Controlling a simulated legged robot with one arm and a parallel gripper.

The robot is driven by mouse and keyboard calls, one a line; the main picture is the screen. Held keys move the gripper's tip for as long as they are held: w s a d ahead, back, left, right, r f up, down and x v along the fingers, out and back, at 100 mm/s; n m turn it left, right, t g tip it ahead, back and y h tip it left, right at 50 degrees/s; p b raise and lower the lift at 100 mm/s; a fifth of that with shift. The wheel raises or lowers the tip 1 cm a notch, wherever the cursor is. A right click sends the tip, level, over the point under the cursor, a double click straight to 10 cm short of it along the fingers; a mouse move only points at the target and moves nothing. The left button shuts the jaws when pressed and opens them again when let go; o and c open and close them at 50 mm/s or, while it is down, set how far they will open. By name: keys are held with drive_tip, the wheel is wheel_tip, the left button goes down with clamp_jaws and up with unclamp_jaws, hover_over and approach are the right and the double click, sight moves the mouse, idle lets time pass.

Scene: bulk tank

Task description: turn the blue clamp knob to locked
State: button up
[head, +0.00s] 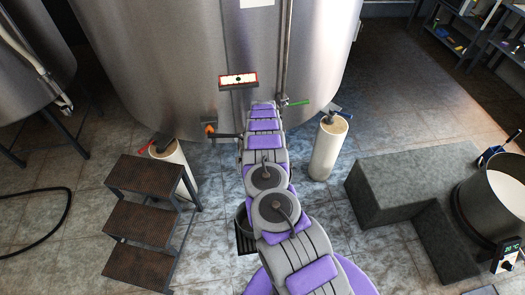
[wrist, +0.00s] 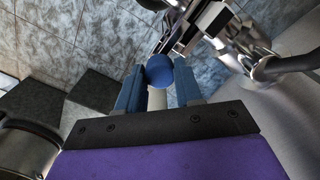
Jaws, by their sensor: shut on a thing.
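The blue clamp knob (wrist: 159,70) is a round blue ball in the wrist view. It sits between the tips of the two blue fingers of my gripper (wrist: 158,76). The gripper is shut on it. Shiny metal fittings (wrist: 215,35) lie just beyond and to the right of the knob. In the head view my arm reaches forward to the tank front, and its far end hides the knob and my fingers.
The large steel tank (head: 180,60) fills the back. A green handle (head: 299,102) and a cream cylinder (head: 328,148) stand right of my arm. An orange knob (head: 209,129) and brown steps (head: 146,210) are left. A grey block (head: 400,185) stands further right.

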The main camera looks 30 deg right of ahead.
drive_tip(key=shift+s, duration=0.1)
drive_tip(key=o, duration=1)
drive_tip(key=shift+o, duration=0.2)
wheel_tip(320, 180, up, 17)
drive_tip(key=p, duration=0.2)
drive_tip(key=shift+r, duration=0.1)
